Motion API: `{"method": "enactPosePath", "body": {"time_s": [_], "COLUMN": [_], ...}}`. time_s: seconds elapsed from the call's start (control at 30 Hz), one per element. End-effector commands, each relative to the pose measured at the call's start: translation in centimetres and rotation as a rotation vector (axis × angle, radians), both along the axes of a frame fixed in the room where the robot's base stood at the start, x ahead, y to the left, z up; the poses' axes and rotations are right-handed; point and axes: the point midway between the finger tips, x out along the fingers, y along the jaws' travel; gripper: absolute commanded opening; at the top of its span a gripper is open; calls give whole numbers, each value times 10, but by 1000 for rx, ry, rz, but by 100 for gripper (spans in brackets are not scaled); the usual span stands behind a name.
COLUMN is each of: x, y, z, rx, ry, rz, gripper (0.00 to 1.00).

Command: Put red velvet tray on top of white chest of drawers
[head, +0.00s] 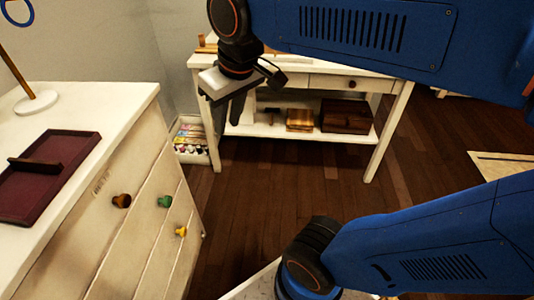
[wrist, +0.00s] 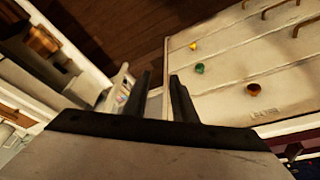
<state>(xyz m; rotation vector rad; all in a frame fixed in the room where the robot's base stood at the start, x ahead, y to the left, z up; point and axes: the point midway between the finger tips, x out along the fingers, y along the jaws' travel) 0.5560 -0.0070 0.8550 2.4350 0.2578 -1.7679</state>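The red velvet tray (head: 62,160), dark maroon with a raised bar across it, lies flat on top of the white chest of drawers (head: 112,112) at the left of the head view. A dark maroon patch at the lower right edge of the wrist view may be part of it. The chest's drawer front, with coloured knobs, also shows in the wrist view (wrist: 230,75). My gripper (head: 227,122) is raised to the right of the chest, apart from the tray. In the wrist view its fingers (wrist: 160,85) stand apart with nothing between them.
A white table (head: 300,80) with a drawer and lower shelf stands behind. Its shelf holds a wooden box (head: 345,116) and smaller wooden items. A white bin (head: 190,140) of colourful items sits beside it. A stand (head: 38,102) is on the chest. The wooden floor (head: 265,190) between is clear.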

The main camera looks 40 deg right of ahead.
Motion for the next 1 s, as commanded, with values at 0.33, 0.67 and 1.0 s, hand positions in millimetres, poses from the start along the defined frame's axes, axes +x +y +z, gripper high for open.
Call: {"method": "enactPosePath", "body": {"time_s": [0.33,0.67,1.0], "x": [-60,-66,-66], "y": [-58,-63,-63], "z": [-83,-93,-93], "rx": [8,7,7], "ry": [-88,-99,-99], "rz": [-188,-208,-207], "gripper": [25,25,25]}}
